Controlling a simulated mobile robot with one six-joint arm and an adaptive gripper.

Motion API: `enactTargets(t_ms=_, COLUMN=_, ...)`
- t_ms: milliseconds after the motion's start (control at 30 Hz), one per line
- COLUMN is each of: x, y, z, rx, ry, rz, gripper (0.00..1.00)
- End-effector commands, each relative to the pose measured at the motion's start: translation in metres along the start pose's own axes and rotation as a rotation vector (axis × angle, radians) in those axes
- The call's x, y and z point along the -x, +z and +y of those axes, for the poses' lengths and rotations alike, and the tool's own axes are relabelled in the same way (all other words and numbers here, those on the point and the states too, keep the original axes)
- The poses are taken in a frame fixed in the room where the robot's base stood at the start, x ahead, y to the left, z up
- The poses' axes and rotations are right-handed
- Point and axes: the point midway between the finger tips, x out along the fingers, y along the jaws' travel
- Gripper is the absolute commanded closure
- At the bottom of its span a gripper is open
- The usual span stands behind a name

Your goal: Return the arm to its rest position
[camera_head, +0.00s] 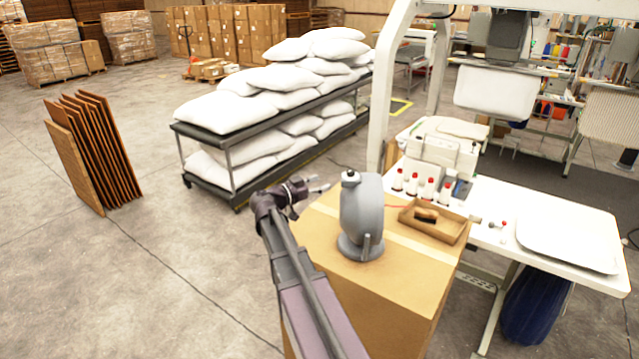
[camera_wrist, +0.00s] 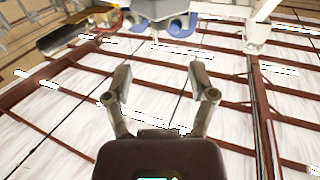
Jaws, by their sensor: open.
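My arm reaches up from the bottom of the head view, bent at a joint near the cardboard box. My gripper (camera_head: 318,186) is at the box's far left edge, left of the grey rounded device. In the wrist view my gripper (camera_wrist: 160,85) has its two fingers spread apart with nothing between them. The wrist camera looks up at a ceiling of red-brown beams. My gripper holds nothing.
The grey device (camera_head: 361,215) stands on the cardboard box (camera_head: 400,275), beside a wooden tray (camera_head: 455,236) with a brush. A white sewing table (camera_head: 560,215) is at right. A cart of white pillows (camera_head: 245,105) stands behind. Brown panels (camera_head: 95,155) stand at left.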

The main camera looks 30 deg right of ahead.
Motion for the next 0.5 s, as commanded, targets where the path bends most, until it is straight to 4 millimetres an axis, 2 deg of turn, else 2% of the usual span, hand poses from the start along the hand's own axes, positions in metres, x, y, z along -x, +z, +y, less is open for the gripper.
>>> enactTargets(t_ms=300, x=0.000, y=0.000, z=0.000, rx=0.000, ry=0.000, rz=0.000, gripper=0.27)
enactTargets(t_ms=500, x=0.008, y=0.019, z=0.007, rx=0.049, ry=-0.003, rz=-0.062, gripper=0.27)
